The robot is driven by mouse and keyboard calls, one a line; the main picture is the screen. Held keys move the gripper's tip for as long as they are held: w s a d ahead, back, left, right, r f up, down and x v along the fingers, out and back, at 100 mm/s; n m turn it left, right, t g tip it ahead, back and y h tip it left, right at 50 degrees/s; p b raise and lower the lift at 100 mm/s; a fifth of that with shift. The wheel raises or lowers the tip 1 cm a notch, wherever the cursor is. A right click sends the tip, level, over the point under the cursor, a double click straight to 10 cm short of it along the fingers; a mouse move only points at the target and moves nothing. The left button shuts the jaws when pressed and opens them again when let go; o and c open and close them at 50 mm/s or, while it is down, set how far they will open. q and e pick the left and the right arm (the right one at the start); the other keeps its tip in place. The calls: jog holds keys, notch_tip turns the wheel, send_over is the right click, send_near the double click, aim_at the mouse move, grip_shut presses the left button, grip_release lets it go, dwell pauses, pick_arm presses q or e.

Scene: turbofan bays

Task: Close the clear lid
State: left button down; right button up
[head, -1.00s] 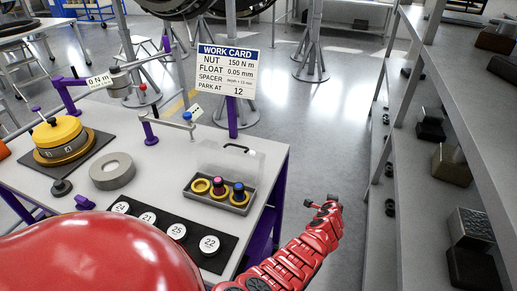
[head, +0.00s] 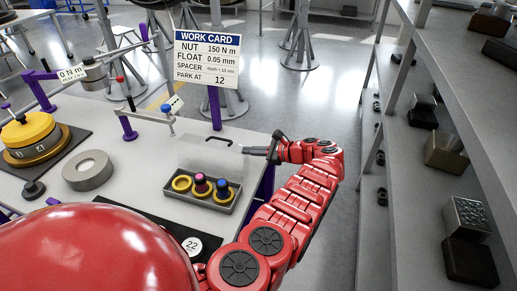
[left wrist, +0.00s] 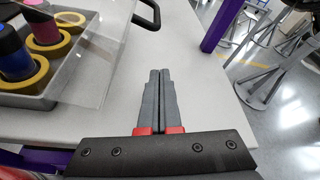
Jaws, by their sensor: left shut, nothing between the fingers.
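The clear lid (head: 204,157) is a see-through panel with a black handle (head: 218,140). It stands raised at the back of the grey tray (head: 202,206). In the left wrist view the lid (left wrist: 100,52) is at upper left, with its handle (left wrist: 148,16) at the top. The tray holds yellow rings, one with a pink-topped piece (head: 200,182) and one with a blue-topped piece (head: 222,187). My left gripper (head: 244,151) is shut and empty, just right of the lid's handle side. Its closed fingertips (left wrist: 160,72) appear apart from the lid. My right gripper is not visible.
A work card (head: 207,60) stands on a purple post behind the tray. A grey ring (head: 88,170) and a yellow round part (head: 31,138) sit on the bench to the left. Shelving (head: 400,180) stands at right, with open floor between.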

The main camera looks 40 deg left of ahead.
aim_at(238, 146)
pick_arm(q)
jog(key=x, duration=0.4)
jog(key=shift+a+f, duration=0.1)
jog(key=shift+a, duration=0.05)
jog(key=r+p, duration=0.2)
jog(key=shift+s+r+p, duration=0.3)
jog(key=shift+p, duration=0.1)
jog(key=shift+s+r, duration=0.2)
jog(key=shift+r, duration=0.05)
jog(key=shift+r+p, duration=0.3)
jog(key=shift+p, duration=0.1)
jog(key=shift+s+d, duration=0.1)
jog(key=shift+d, duration=0.1)
jog(key=shift+r, duration=0.1)
